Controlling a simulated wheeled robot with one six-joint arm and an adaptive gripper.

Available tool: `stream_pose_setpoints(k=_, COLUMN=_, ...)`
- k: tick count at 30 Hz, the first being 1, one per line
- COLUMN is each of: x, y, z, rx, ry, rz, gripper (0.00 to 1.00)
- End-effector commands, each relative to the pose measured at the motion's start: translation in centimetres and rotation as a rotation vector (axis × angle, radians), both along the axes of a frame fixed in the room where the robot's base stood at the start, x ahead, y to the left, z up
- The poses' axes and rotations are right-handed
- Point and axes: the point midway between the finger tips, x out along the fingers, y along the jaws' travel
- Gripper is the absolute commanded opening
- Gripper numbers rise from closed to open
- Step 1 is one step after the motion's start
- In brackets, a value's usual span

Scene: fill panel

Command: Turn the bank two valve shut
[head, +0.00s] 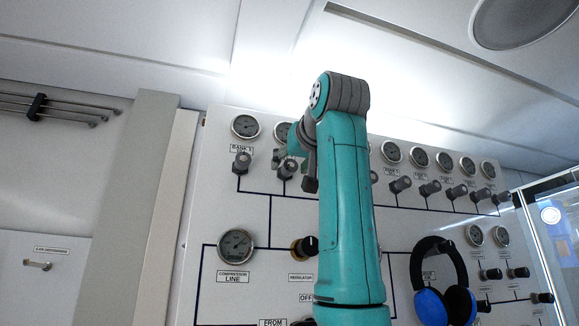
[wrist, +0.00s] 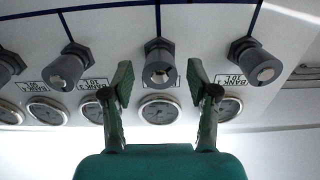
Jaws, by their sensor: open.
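The bank two valve (wrist: 160,66) is a dark grey knob with a light centre cap, in the middle of the upside-down wrist view. My gripper (wrist: 160,78) is open, with one finger to each side of this knob and visible gaps between. Whether the fingertips reach to the knob's depth is hard to tell. In the head view my gripper (head: 281,160) is at the second knob (head: 288,170) of the upper row, partly covered by my arm.
The bank one valve (wrist: 257,63) and the bank three valve (wrist: 69,66) stand on either side, with round gauges along the row. A regulator knob (head: 305,246) and a compressor line gauge (head: 235,246) are lower. Blue headphones (head: 430,303) hang at the right.

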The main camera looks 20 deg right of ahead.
Motion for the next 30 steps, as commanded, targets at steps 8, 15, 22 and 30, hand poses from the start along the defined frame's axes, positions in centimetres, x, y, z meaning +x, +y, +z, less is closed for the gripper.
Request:
stream_pose_setpoints(k=8, x=1.6, y=0.0, z=0.0, rx=0.0, ry=-0.001, rz=0.0, gripper=0.59)
stream_pose_setpoints(k=15, x=1.6, y=0.0, z=0.0, rx=0.0, ry=-0.001, rz=0.0, gripper=0.56)
stream_pose_setpoints(k=22, x=1.6, y=0.0, z=0.0, rx=0.0, ry=-0.001, rz=0.0, gripper=0.0)
stream_pose_setpoints(k=30, x=1.6, y=0.0, z=0.0, rx=0.015, ry=-0.001, rz=0.0, gripper=0.0)
